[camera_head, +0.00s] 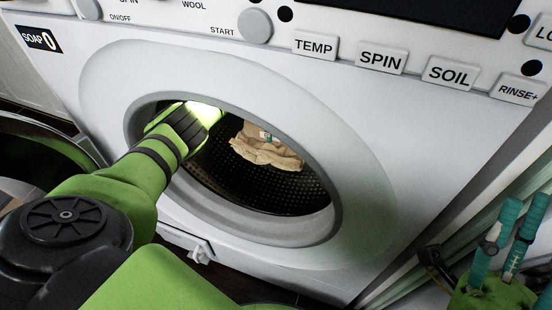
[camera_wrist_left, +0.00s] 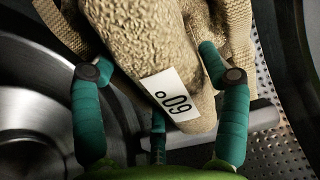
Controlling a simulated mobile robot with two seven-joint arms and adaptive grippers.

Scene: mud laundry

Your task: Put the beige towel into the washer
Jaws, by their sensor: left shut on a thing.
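The beige towel (camera_head: 265,148) is inside the dark drum of the white washer (camera_head: 400,150), bunched up towards the back in the head view. In the left wrist view the towel (camera_wrist_left: 140,35) is a textured tan cloth with a white label reading 60 upside down. My left arm reaches through the round door opening, and its gripper (camera_wrist_left: 152,45) has teal fingers closed around the towel. In the head view its fingertips are hidden. My right gripper (camera_head: 512,240) is outside the washer at the lower right, empty, its teal fingers spread apart.
The open door (camera_head: 40,150) stands at the left. Buttons and knobs line the panel above. Perforated drum metal (camera_wrist_left: 285,155) shows beside the towel.

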